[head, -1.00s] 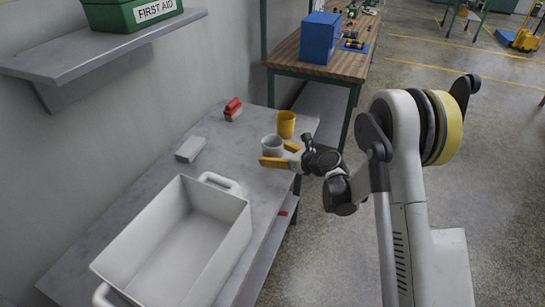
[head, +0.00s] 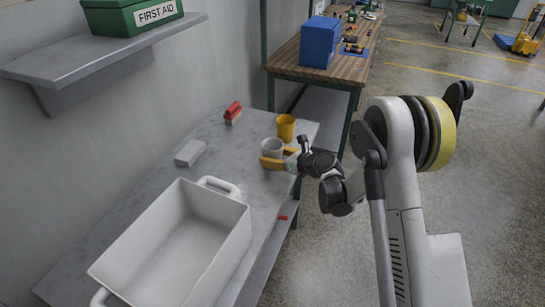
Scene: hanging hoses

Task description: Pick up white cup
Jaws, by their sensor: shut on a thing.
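The white cup (head: 271,147) stands upright on the grey bench, just in front of a yellow cup (head: 286,128). The fingers are shut on the white cup. The cup's lower part is partly hidden by the near finger. The cup appears to be at bench height; whether its base touches the bench I cannot tell.
A white bin (head: 180,245) with handles fills the near part of the grey bench (head: 100,240). A grey block (head: 189,153) and a red-topped brush (head: 233,112) lie left of the cups. A shelf with a green first aid box (head: 130,15) is on the wall.

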